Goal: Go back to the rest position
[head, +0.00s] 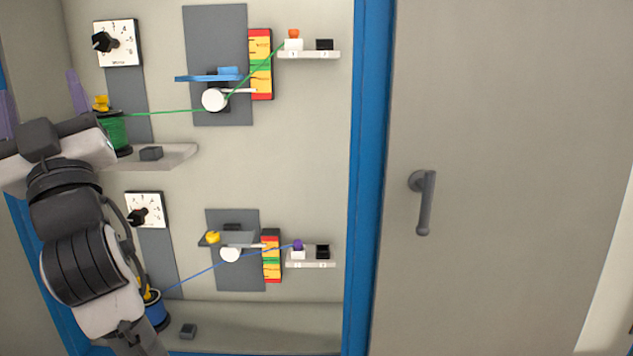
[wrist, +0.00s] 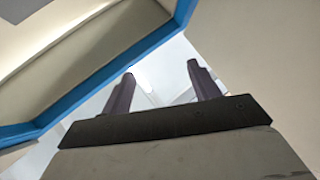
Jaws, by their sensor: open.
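My gripper (wrist: 160,72) shows in the wrist view with its two dark purple fingers apart and nothing between them. Behind them are a pale bright area and a blue frame edge. In the head view my gripper (head: 38,85) is at the far left, with its purple fingers pointing up, partly cut off by the picture edge. My arm crosses the left side, in front of the lower left of the panel.
A green spool (head: 114,132) sits on the upper shelf (head: 176,156), close behind my arm. A blue spool (head: 156,312) stands lower down, partly hidden by my arm. A blue post (head: 368,170) borders the cabinet. A grey door with a handle (head: 426,203) fills the right.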

